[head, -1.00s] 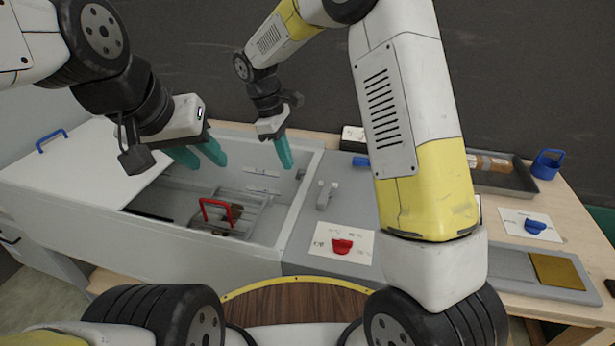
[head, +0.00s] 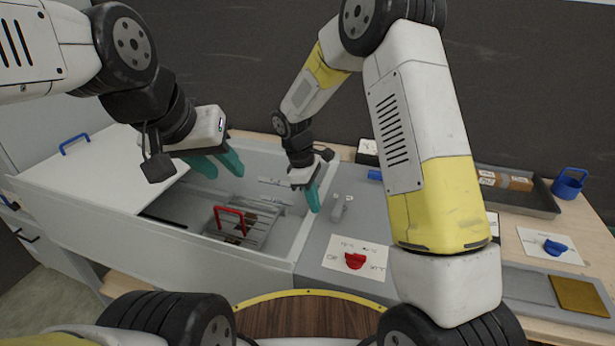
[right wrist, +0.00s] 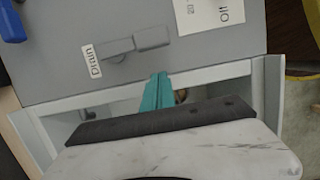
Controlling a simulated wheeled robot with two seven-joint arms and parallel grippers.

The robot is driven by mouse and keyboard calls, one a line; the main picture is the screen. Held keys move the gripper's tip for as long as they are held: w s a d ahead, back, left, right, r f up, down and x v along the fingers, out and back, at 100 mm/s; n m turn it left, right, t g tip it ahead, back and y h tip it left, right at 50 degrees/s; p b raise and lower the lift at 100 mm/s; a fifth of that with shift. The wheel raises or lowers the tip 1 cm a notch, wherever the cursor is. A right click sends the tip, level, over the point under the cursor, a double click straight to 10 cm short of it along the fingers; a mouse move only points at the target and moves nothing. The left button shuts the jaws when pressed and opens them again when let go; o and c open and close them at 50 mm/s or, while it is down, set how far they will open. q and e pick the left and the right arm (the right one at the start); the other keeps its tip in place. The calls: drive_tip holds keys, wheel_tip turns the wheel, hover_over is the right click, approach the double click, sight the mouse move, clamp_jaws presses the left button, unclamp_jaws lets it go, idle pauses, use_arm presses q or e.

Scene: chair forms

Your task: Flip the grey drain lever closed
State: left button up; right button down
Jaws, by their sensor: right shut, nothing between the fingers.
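The grey drain lever (right wrist: 150,37) lies on the grey panel beside a label reading "Drain" (right wrist: 92,62) in the right wrist view. In the head view the lever (head: 338,207) stands just right of the basin's rim. My right gripper (head: 313,202) is shut and empty, its teal fingertips close to the lever on its left side. In the right wrist view the right gripper (right wrist: 160,78) points at the panel edge just below the lever, apart from it. My left gripper (head: 222,168) has its two teal fingers apart, over the left part of the basin.
The basin (head: 300,222) holds a rack with a red handle (head: 230,218). A red knob (head: 355,261) sits on a white card right of the basin. A blue handle (head: 375,175) is behind the lever. A blue knob (head: 555,247) and a dark tray (head: 545,203) are further right.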

sight(335, 211)
drive_tip(key=shift+s+d+r, duration=0.1)
drive_tip(key=shift+s+d, duration=0.15)
drive_tip(key=shift+d, duration=0.5)
drive_tip(key=shift+s+d, duration=0.2)
drive_tip(key=shift+d, duration=0.5)
